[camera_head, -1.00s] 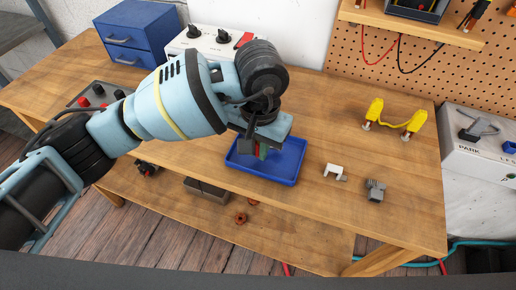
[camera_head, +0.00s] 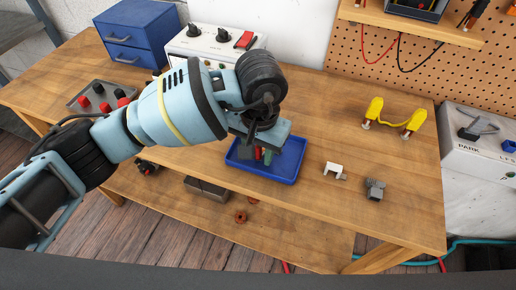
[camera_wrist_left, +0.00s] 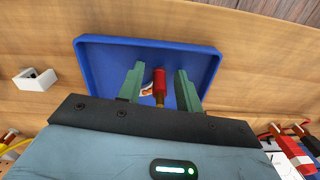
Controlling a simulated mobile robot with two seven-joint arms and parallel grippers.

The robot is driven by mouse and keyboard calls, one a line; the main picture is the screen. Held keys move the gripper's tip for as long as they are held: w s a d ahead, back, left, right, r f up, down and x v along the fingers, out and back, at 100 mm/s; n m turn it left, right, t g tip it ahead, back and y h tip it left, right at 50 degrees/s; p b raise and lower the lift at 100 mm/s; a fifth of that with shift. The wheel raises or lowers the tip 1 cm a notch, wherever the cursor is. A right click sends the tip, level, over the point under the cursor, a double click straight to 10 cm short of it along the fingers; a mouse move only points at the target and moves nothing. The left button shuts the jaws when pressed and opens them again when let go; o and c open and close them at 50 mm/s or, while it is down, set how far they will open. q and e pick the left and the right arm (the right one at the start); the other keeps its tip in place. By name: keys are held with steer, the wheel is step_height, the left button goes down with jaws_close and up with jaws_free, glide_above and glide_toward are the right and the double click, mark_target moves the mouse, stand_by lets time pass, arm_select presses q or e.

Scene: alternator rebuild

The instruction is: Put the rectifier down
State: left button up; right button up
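My left gripper (camera_head: 260,152) points down over the blue tray (camera_head: 286,176) on the workbench. In the left wrist view its two green fingers (camera_wrist_left: 160,70) stand apart, with gaps on both sides of a red cylindrical part with a brass-coloured end (camera_wrist_left: 159,82). I take this part to be the rectifier, though I cannot be sure. It is over or in the blue tray (camera_wrist_left: 95,65), and a small white and orange bit shows beside it. In the head view the gripper hides most of it. My right gripper is not in view.
A white bracket (camera_head: 334,170) and a grey part (camera_head: 375,188) lie right of the tray. A yellow cable with clamps (camera_head: 395,119) is farther back. A blue drawer box (camera_head: 138,35), a white instrument box (camera_head: 205,45) and a grey tray (camera_head: 85,97) stand left.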

mark_target(259, 148)
arm_select(q)
steer(key=shift+r, duration=0.25)
step_height(259, 148, up, 12)
stand_by(0.3)
steer(key=shift+d+f, duration=0.1)
stand_by(0.3)
